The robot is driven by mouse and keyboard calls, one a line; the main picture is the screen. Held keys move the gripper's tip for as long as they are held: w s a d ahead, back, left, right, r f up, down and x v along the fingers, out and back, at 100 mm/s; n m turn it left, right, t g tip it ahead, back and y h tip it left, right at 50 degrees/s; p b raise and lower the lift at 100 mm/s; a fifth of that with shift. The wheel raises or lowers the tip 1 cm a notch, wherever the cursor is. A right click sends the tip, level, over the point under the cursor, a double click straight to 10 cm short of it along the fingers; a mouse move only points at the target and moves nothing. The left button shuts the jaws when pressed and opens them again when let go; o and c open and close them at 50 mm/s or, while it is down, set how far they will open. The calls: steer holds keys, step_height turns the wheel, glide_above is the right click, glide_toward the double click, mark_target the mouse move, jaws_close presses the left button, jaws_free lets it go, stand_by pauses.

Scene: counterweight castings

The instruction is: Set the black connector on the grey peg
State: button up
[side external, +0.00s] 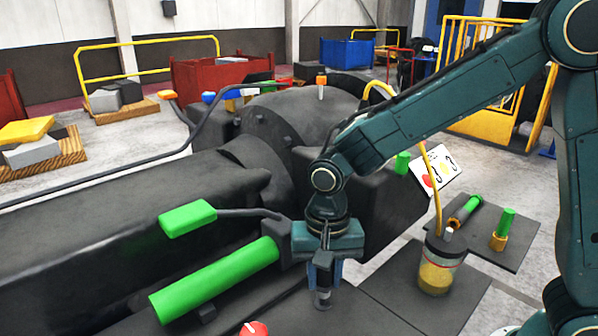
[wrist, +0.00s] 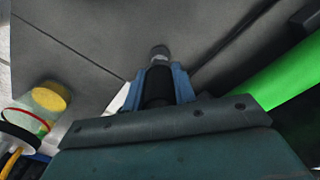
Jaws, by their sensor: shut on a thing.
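My gripper (side external: 324,270) points down in the side view, its blue fingers shut on the black connector (side external: 324,261). The connector is a dark upright cylinder. The grey peg (side external: 323,297) shows directly below it, standing on the dark surface. In the wrist view my gripper (wrist: 158,88) has the black connector (wrist: 157,84) between its blue fingers, and the rounded grey peg (wrist: 160,52) shows just beyond the connector's far end. The two look lined up. I cannot tell whether the connector touches or surrounds the peg's top.
A green cylinder (side external: 215,280) and a green-ended lever (side external: 188,218) lie close left of my gripper. A jar with yellow contents (side external: 438,270) stands to the right. Dark mats (side external: 400,300) lie between. The large dark machine body (side external: 120,215) fills the left.

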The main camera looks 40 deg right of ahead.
steer(key=shift+f, duration=1.15)
steer(key=o, duration=1)
steer(key=shift+r, duration=0.2)
step_height(320, 180, up, 14)
steer(key=shift+f, duration=0.25)
stand_by(0.4)
